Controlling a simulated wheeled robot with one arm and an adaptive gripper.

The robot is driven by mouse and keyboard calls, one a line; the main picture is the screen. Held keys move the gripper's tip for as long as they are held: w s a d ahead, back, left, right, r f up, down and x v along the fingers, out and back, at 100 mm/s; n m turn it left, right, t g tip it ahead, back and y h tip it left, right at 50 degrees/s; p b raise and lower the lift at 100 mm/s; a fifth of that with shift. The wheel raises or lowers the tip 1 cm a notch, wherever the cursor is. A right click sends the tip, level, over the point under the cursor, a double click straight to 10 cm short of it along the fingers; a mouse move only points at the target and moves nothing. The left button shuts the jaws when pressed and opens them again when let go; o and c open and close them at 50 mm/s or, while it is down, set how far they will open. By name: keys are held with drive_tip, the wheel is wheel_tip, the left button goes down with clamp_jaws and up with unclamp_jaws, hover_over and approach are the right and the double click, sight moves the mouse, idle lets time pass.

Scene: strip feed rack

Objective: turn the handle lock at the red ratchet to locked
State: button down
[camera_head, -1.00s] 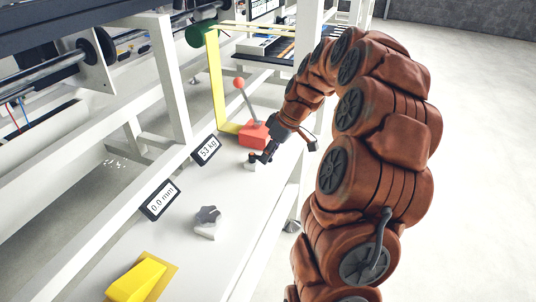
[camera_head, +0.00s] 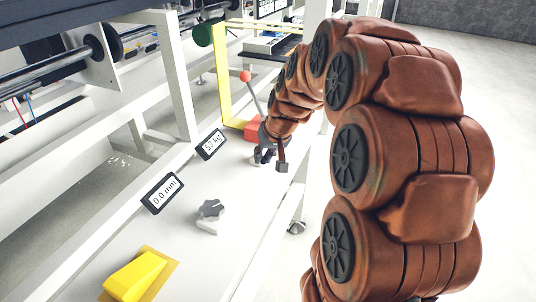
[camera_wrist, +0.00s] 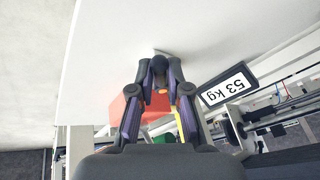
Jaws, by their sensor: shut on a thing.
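The red ratchet (camera_head: 252,130) stands on the white bench top, with a grey lever and an orange-red ball (camera_head: 245,76) rising from it. In front of it, my gripper (camera_head: 264,157) reaches down at a small lock knob on the bench. In the wrist view my fingers are shut on the dark lock knob (camera_wrist: 158,64), one finger on each side. The red ratchet also shows behind the left finger in the wrist view (camera_wrist: 120,104). The fingers cover most of the knob, so its turned position cannot be told.
A display reading 53 kg (camera_wrist: 228,85) stands close beside my gripper. A 0.0 mm display (camera_head: 162,193), a grey star knob (camera_head: 210,210) and a yellow wedge (camera_head: 135,280) are nearer. A yellow frame (camera_head: 224,90) rises behind the ratchet.

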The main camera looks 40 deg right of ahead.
drive_tip(key=m, duration=0.1)
drive_tip(key=a+m+h, duration=0.1)
drive_tip(key=m, duration=0.1)
drive_tip(key=w+m+h+p, duration=0.1)
drive_tip(key=shift+a+r, duration=0.1)
drive_tip(key=shift+a, duration=0.3)
drive_tip(key=shift+w+a+m+g+h+p, duration=0.25)
drive_tip(key=shift+w+m+h, duration=0.05)
drive_tip(key=shift+m, duration=0.7)
drive_tip(key=shift+w+a+m+g+h+p, duration=0.25)
drive_tip(key=shift+w+m+h, duration=0.05)
drive_tip(key=shift+m, duration=0.7)
drive_tip(key=c, duration=1.1)
unclamp_jaws()
drive_tip(key=shift+c, duration=0.2)
drive_tip(key=v, duration=1.2)
drive_tip(key=shift+s+a, duration=0.1)
